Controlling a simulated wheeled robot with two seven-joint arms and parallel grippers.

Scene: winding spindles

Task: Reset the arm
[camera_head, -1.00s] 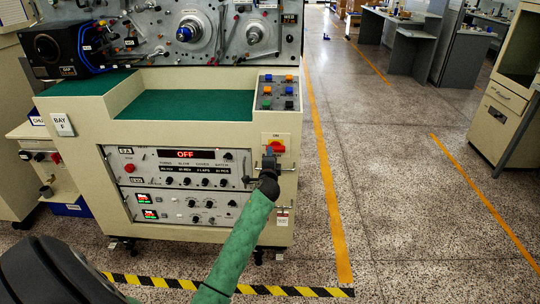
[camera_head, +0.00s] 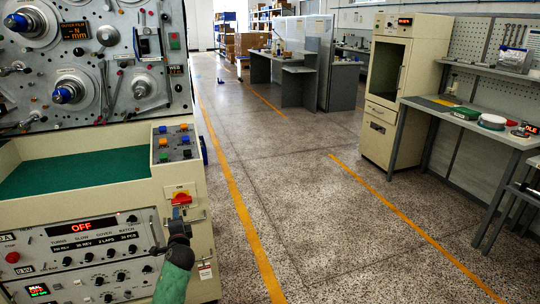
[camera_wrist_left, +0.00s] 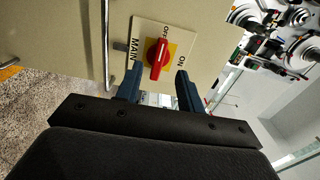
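My left gripper (camera_head: 179,222) is in front of the cream machine cabinet, just below the red rotary switch (camera_head: 181,199) on its yellow plate. In the left wrist view my left gripper (camera_wrist_left: 158,82) is open, its two dark blue fingers apart with nothing between them. The red switch (camera_wrist_left: 157,56) sits just beyond the fingertips, on a plate marked MAIN, OFF and ON. The fingers do not appear to touch the knob. My green left arm runs down out of the head view. My right gripper is not in view.
The winding machine (camera_head: 90,60) stands at the left, with a green-topped ledge (camera_head: 80,172) and a control panel whose display (camera_head: 82,227) reads OFF. A metal handle (camera_wrist_left: 106,45) is close to the left finger. A workbench (camera_head: 470,125) stands at the right. The speckled floor between is clear.

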